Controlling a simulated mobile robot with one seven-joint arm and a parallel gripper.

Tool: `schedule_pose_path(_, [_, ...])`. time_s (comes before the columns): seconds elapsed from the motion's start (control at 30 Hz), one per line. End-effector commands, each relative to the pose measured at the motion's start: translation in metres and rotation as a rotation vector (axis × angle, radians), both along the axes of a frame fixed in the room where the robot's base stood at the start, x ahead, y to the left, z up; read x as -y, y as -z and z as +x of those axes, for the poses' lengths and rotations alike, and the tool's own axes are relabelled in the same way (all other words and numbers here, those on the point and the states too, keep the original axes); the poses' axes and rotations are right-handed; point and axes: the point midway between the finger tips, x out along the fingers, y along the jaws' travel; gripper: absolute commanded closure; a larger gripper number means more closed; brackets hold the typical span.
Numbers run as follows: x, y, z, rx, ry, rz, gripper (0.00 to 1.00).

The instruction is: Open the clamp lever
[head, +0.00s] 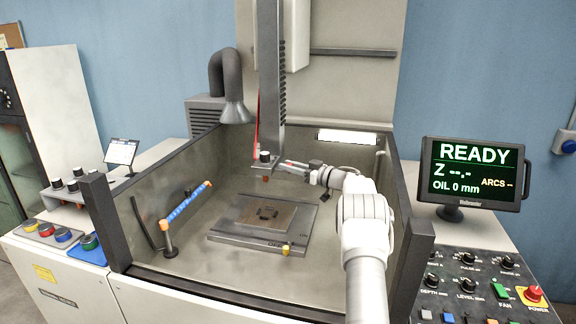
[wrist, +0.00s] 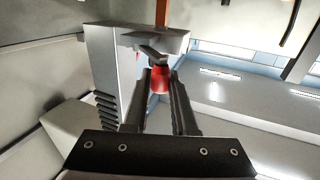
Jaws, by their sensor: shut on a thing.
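The clamp head (head: 265,168) sits at the lower end of the vertical column over the tank, with a dark knob on top. My gripper (head: 285,165) reaches it from the right, fingers pointing left. In the wrist view a red lever end (wrist: 160,84) lies between the two dark fingers of my gripper (wrist: 160,78), which are shut on it. The fingertips hide part of the lever, and its exact angle is hard to tell. The grey clamp body (wrist: 150,38) is just beyond the fingertips.
Below is a plate with a workpiece (head: 265,216) on the tank floor (head: 190,258). A blue and orange jointed hose (head: 187,204) stands at the left. Tank walls surround the arm. A screen (head: 473,173) reading READY stands at the right, above a control panel (head: 470,290).

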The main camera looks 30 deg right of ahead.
Motion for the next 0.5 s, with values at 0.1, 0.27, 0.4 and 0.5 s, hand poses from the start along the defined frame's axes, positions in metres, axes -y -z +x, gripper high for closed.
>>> schedule_pose_path(0.1, [0.0022,-0.0008,0.0004,0.002,-0.017,0.000,1.00])
schedule_pose_path(0.27, [0.0033,-0.0009,0.0005,0.002,-0.032,0.000,1.00])
schedule_pose_path(0.4, [0.0036,-0.0013,0.0005,0.002,-0.038,0.000,1.00])
schedule_pose_path(0.5, [0.0036,-0.0016,0.0006,0.003,-0.039,0.000,1.00])
